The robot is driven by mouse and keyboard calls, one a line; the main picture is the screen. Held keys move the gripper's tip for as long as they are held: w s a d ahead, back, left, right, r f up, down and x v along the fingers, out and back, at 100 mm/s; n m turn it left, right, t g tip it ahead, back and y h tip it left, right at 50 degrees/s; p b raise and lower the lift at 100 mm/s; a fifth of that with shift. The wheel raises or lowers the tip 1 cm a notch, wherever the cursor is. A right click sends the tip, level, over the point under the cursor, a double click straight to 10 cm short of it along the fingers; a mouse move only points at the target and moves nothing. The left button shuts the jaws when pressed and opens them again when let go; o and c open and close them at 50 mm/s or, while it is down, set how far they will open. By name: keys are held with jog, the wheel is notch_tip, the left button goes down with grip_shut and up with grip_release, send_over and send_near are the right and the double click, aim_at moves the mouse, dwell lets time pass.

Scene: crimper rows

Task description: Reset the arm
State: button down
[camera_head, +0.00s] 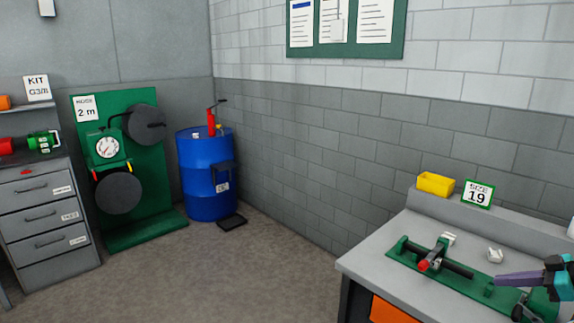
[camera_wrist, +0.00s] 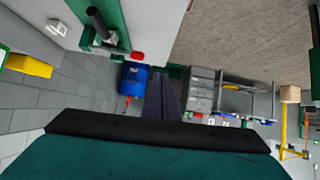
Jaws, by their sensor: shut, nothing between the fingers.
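My gripper (camera_head: 500,280) shows at the right edge of the head view, its purple fingers pointing left, together and empty. It appears over the right part of the grey workbench (camera_head: 368,258), in front of the green crimper fixture (camera_head: 408,262); the exact gap above the bench cannot be told. In the wrist view the closed fingers (camera_wrist: 163,90) point away from the dark and teal wrist body, with nothing between them. Part of my arm is cut off by the frame edge.
A white fitting (camera_head: 495,255) lies near my fingers. A blue drum (camera_head: 207,178), green hose stand (camera_head: 140,165) and grey drawers (camera_head: 45,215) stand left. The middle floor is clear.

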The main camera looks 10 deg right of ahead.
jog(key=w+a+f+n+g+y, duration=0.2)
jog(key=w+a+f, duration=0.5)
jog(key=a, duration=0.4)
jog(key=w+a+f+n+g+y, duration=0.1)
jog(key=w+a+f+g+y, duration=0.1)
jog(key=w+a+f, duration=0.65)
jog(key=s+a+f+g, duration=0.25)
jog(key=a+f, duration=0.45)
jog(key=a, duration=0.4)
jog(key=s+a+f+g, duration=0.1)
jog(key=a+f+g, duration=0.2)
jog(key=a+f, duration=0.6)
jog(key=s+a+f+m+g+h, duration=0.1)
jog(key=s+a+f+g+h, duration=0.35)
jog(key=s+a+f, duration=1.3)
jog(key=s+f+m+g+h, duration=0.25)
jog(key=s+f, duration=0.25)
jog(key=s, duration=0.5)
jog(key=d+f+m+t+h, duration=0.1)
jog(key=d+f+m+h, duration=0.1)
jog(key=d+m, duration=0.4)
jog(key=shift+s+d+f, duration=0.3)
jog(key=shift+f, duration=0.1)
